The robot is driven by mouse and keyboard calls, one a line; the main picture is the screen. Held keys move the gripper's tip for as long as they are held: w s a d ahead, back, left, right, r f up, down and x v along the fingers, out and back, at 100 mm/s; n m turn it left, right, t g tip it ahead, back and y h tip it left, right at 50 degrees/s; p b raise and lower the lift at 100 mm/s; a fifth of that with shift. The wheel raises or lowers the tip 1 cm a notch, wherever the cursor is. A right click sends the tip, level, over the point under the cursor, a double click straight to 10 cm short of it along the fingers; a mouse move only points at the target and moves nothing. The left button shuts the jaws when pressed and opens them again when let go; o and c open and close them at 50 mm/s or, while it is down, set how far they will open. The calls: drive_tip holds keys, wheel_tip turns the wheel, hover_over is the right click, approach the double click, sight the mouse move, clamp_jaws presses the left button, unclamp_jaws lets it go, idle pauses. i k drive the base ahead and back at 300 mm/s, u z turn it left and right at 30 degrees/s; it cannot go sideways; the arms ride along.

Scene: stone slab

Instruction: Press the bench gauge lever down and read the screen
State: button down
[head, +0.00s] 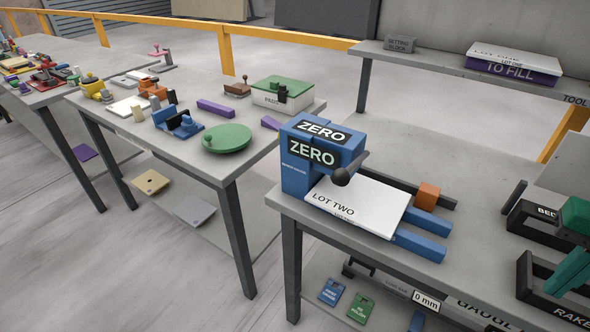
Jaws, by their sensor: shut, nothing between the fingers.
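The bench gauge (296,178) is a blue block-shaped unit on the stone slab bench. Its dark front screen (312,152) reads ZERO, and a second panel on top (321,131) also reads ZERO. The gauge lever (352,167) is a short dark arm with a round black knob, sticking out at the gauge's right side above a white pack (360,207) marked LOT TWO. The pack lies at the gauge on blue rails. How far the lever is pressed is hard to tell. I cannot make out my gripper in this view.
An orange block (427,197) sits right of the pack. Dark open holders (525,222) with green items stand at the bench's right. A raised shelf (430,62) carries a setting block and a TO FILL box (515,63). A cluttered second table (215,172) stands left, across a gap.

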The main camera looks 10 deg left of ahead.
sight(340, 177)
drive_tip(key=u, duration=0.85)
drive_tip(key=k, duration=1.4)
drive_tip(key=z, duration=0.55)
drive_tip(key=i, duration=1)
drive_tip(key=u, duration=0.05)
